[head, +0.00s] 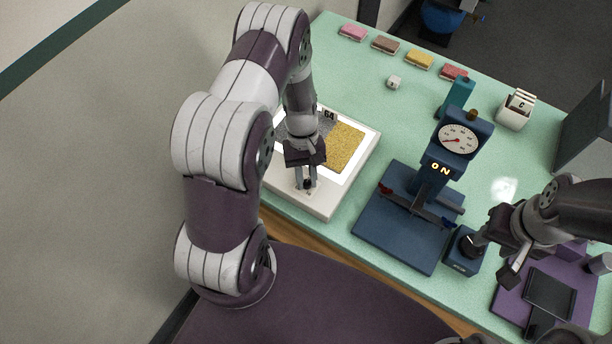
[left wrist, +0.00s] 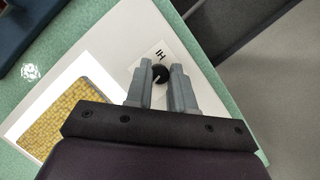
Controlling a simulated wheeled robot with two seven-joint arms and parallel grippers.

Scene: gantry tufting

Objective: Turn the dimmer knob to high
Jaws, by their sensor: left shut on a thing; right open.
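The dimmer knob (left wrist: 160,73) is small, round and black, on the corner of a white light box (head: 326,213) with a lit top. My left gripper (head: 305,184) points down at the box's near edge and is shut on the knob. In the left wrist view its two grey fingers (left wrist: 160,80) stand on either side of the knob. A label (left wrist: 164,54) reading "HI" lies beside the knob. The knob's pointer direction is too small to tell clearly. My right gripper (head: 492,262) is open at the right, away from the box.
Gold and grey swatches lie on the light box. A blue gauge stand (head: 399,226) showing "ON" stands to its right, with a small blue block (head: 461,256) near my right gripper. A purple mat (head: 510,297) lies at far right. Several coloured blocks line the back edge.

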